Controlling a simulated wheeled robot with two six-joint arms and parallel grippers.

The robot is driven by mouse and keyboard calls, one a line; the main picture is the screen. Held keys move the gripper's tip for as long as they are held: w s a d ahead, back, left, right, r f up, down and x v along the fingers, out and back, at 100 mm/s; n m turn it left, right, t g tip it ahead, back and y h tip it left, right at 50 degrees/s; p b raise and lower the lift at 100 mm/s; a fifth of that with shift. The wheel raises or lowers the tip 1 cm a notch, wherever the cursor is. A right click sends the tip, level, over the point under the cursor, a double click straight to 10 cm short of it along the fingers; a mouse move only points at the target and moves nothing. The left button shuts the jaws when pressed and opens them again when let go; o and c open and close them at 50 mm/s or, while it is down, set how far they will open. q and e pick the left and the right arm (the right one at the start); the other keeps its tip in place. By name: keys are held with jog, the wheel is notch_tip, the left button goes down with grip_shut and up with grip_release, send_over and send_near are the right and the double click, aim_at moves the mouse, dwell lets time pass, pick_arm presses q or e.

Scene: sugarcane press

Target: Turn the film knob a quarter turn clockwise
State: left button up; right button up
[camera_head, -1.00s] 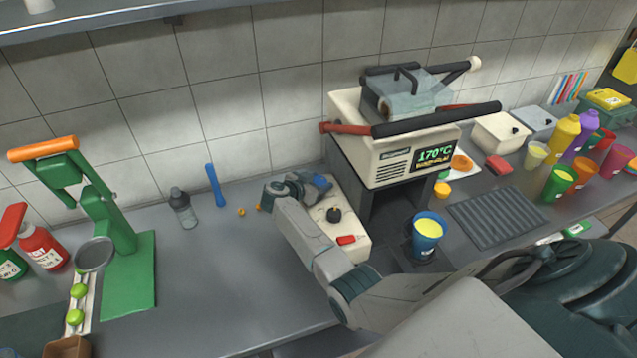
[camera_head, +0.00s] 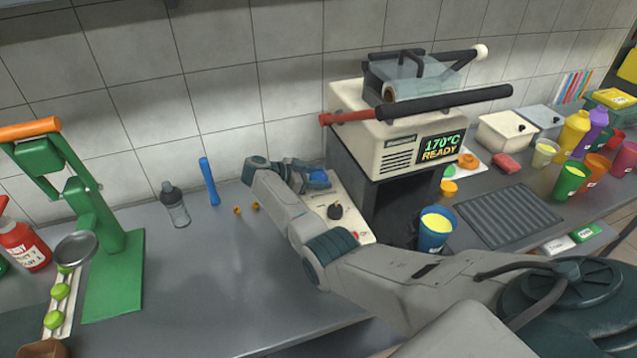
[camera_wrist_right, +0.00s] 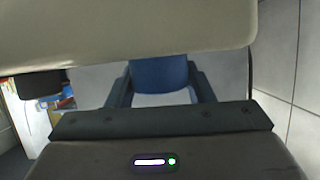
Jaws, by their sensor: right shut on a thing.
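The film knob is a blue piece (camera_head: 318,180) at the back end of a pale control panel (camera_head: 312,204), left of the sealing machine. My right gripper (camera_head: 312,174) reaches it from the left and is shut on it. In the right wrist view the blue knob (camera_wrist_right: 160,75) sits between the two dark fingers, with its top hidden by a pale surface. How far the knob is turned cannot be told. My left gripper is not in view.
The machine's display (camera_head: 440,148) reads 170°C READY. A bottle (camera_head: 174,205), a blue stick (camera_head: 209,181) and a green press (camera_head: 115,270) stand left. The counter front is clear.

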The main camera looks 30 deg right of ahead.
dwell(0.3)
jog(key=o, duration=1)
jog(key=shift+a, duration=0.1)
jog(key=b+v, duration=0.3)
jog(key=v, duration=0.7)
jog(key=shift+w+a+r+b, duration=0.1)
jog(key=shift+a+b, duration=0.25)
jog(key=shift+b, duration=0.05)
